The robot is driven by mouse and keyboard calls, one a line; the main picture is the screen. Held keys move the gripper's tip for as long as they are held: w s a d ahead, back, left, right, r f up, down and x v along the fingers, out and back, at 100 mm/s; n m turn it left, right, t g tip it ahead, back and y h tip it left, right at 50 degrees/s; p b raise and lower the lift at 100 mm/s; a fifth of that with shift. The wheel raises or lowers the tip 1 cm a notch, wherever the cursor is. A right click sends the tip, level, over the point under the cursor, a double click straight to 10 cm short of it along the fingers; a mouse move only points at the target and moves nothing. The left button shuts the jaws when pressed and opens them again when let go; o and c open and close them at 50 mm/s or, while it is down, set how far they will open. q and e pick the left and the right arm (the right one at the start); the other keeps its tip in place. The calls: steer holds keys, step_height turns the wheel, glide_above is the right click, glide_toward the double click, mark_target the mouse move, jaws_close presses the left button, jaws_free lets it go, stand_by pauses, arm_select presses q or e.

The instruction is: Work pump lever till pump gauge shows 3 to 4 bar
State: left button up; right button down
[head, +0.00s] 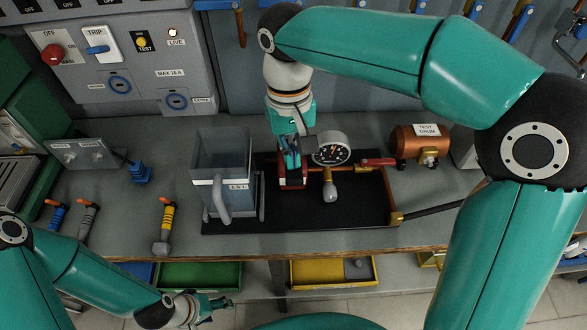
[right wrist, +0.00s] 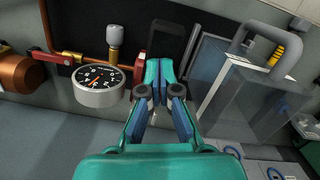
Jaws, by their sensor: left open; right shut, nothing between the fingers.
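The pump gauge (head: 331,148) is a round black dial with a grey rim on the black mat, right of my right gripper (head: 291,165). It also shows in the right wrist view (right wrist: 100,80), where its needle is orange; I cannot read the value for certain. The red pump body (head: 292,184) sits under my right gripper, which partly hides it. I cannot pick out the pump lever clearly. My right gripper is shut and empty, pointing down over the pump; its fingers meet in the right wrist view (right wrist: 158,78). My left gripper (head: 226,303) is open and empty, low at the bench's front.
A clear tank (head: 221,155) with a grey handle stands close left of the pump. A copper test drum (head: 415,143) lies to the right, joined by piping. Several torch-like tools, including a yellow one (head: 164,220), lie left. A switch panel (head: 115,60) stands behind.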

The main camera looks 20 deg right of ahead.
steer(key=shift+f, duration=0.1)
step_height(320, 180, down, 4)
steer(key=b, duration=0.3)
steer(key=shift+f, duration=0.15)
stand_by(0.3)
steer(key=shift+w+r+p, duration=0.15)
steer(key=shift+r+p, duration=0.1)
steer(key=shift+p, duration=0.1)
steer(key=shift+w+r+p, duration=0.25)
steer(key=shift+w+p, duration=0.25)
steer(key=shift+p, duration=0.15)
steer(key=shift+w+r+p, duration=0.25)
steer(key=shift+w+p, duration=0.2)
steer(key=shift+p, duration=0.15)
steer(key=shift+w, duration=0.35)
steer(key=shift+w+f, duration=0.1)
steer(key=shift+f, duration=0.1)
